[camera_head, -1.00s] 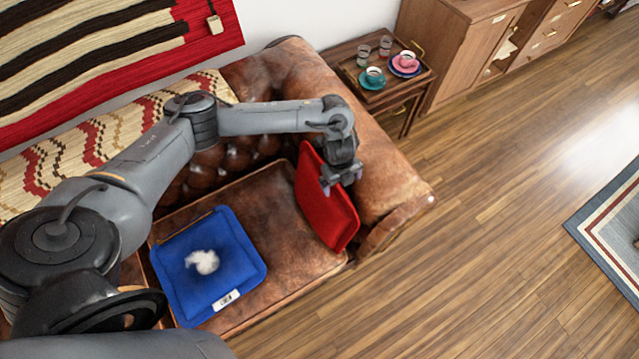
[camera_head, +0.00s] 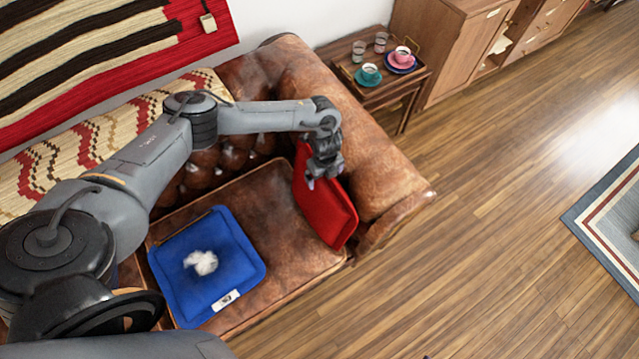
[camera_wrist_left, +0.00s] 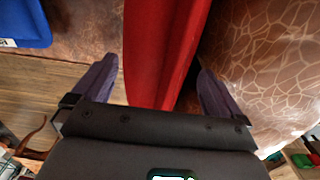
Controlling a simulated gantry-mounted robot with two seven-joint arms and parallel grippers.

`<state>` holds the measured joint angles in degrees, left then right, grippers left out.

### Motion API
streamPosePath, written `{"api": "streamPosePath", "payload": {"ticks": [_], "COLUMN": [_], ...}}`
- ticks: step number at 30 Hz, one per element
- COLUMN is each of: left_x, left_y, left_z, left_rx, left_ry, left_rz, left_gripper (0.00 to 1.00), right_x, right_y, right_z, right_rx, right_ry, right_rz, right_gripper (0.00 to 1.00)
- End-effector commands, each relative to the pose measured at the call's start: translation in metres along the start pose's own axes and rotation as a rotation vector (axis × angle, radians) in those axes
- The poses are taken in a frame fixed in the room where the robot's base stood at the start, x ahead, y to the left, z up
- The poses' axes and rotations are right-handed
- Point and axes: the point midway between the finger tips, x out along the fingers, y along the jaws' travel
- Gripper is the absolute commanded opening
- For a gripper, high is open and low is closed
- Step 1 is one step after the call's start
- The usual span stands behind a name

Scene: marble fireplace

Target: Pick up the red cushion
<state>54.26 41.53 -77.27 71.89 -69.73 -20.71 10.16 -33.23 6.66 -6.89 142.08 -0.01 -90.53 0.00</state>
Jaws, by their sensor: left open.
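The red cushion (camera_head: 326,213) leans upright against the inner side of the brown leather sofa's right arm. My left gripper (camera_head: 320,178) is at the cushion's upper edge in the head view, and it hides part of the cushion. In the left wrist view the fingers of my left gripper (camera_wrist_left: 152,82) are spread, one on each side of the red cushion (camera_wrist_left: 160,45). The cushion's edge lies between them with a gap on both sides. My right gripper is not in view.
A blue cushion (camera_head: 190,285) with a white fluffy patch lies on the sofa seat (camera_head: 275,225). A small wooden side table (camera_head: 385,98) with cups and glasses stands behind the sofa arm (camera_head: 365,150). Wood floor is open to the right.

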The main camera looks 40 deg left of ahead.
Motion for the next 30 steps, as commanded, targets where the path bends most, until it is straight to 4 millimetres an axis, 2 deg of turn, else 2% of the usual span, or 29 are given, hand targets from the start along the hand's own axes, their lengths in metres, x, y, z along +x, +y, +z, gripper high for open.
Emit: {"api": "streamPosePath", "payload": {"ticks": [3,6,15,30], "left_x": [0.017,0.023,0.025,0.025], "left_y": [0.0,0.0,0.0,0.0], "left_z": [-0.001,0.0,0.0,0.0], "left_rx": [0.0,0.0,0.0,0.0], "left_ry": [0.0,0.0,0.0,0.0], "left_rz": [0.001,-0.001,-0.001,-0.001], "left_gripper": [1.0,1.0,0.98,0.22], "right_x": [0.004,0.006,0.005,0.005], "right_y": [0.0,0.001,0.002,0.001], "right_z": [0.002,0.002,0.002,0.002], "right_rx": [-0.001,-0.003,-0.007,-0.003], "right_ry": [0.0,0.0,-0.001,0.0], "right_rz": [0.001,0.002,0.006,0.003], "right_gripper": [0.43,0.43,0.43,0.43]}}
